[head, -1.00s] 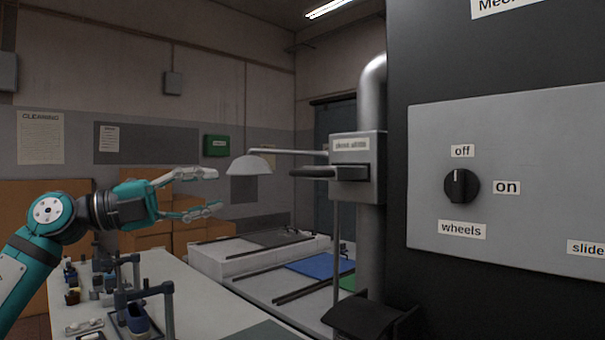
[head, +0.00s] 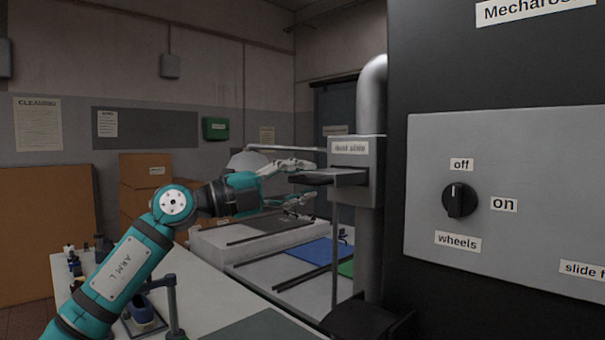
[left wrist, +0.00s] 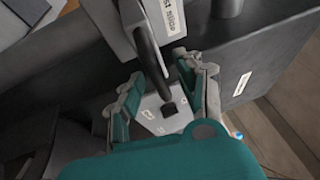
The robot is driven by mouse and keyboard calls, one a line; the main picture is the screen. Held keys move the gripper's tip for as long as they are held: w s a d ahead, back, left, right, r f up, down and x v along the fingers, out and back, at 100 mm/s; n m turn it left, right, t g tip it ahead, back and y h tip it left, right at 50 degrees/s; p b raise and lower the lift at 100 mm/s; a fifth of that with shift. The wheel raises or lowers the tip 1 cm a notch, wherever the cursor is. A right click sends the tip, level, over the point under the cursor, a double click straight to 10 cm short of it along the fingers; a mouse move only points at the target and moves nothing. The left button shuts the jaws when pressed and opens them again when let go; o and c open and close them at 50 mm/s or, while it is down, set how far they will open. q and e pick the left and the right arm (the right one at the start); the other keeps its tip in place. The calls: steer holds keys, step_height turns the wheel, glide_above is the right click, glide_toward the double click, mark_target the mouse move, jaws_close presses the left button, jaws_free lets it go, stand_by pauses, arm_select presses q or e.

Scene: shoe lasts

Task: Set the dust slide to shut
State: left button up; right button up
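The dust slide is a grey box (head: 356,150) with a "dust slide" label, mounted on the metal duct. Its flat dark slide plate (head: 326,178) sticks out to the left in the head view. My left gripper (head: 313,180) is open at the plate's outer end, one finger above it and one below. In the left wrist view the box (left wrist: 115,30) is at the top, and the dark plate (left wrist: 148,55) reaches down toward the space between the open fingers (left wrist: 163,80). I cannot tell whether a finger touches it. My right gripper is not in view.
A dark machine cabinet with a grey panel (head: 520,150) fills the right; its black wheels knob (head: 460,199) points up toward "off". A white bench (head: 215,300) lies below left, with cardboard boxes behind.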

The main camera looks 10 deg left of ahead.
arm_select(q)
steer(key=shift+w+d, duration=0.1)
steer(key=shift+d, duration=0.1)
jaws_close()
stand_by(0.5)
